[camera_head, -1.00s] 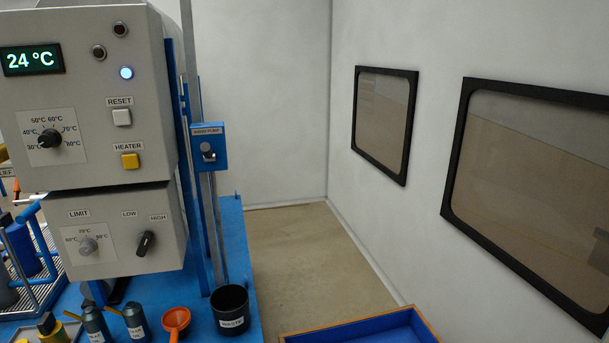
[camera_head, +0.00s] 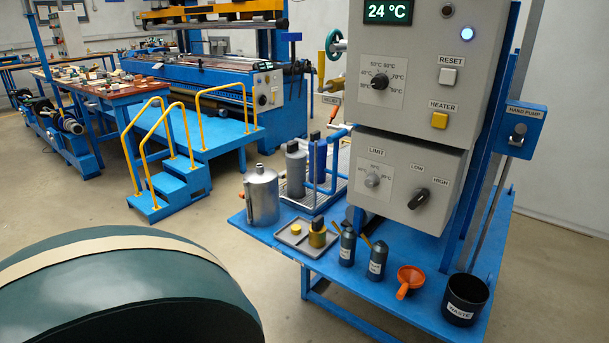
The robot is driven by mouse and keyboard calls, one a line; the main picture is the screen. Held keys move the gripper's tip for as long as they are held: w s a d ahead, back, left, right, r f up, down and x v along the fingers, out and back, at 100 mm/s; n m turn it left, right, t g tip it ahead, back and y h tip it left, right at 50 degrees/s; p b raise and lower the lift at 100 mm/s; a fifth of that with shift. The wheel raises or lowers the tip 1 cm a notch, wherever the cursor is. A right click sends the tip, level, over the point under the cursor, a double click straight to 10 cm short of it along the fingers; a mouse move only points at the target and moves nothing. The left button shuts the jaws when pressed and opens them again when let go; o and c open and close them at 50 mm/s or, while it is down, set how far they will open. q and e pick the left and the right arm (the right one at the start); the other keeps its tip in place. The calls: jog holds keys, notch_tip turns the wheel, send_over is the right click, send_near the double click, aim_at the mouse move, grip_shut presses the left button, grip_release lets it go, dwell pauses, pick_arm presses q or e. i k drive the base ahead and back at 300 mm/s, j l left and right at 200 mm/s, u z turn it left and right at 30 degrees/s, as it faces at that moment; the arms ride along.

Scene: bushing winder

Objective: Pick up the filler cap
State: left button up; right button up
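A small round yellow cap (camera_head: 295,229) lies on a grey tray (camera_head: 285,238) at the front left of the blue bench; it may be the filler cap, but I cannot tell for sure. Neither of my grippers is in view, and nothing is seen touching the cap.
The bench (camera_head: 390,283) also bears a metal jug (camera_head: 262,197), two dark bottles (camera_head: 347,247), an orange funnel (camera_head: 409,279) and a black waste bin (camera_head: 464,299). A grey control box (camera_head: 405,130) rises behind. A large dark green rounded form (camera_head: 150,300) fills the lower left.

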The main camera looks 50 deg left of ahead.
aim_at(296, 230)
jog(key=u, duration=1.6)
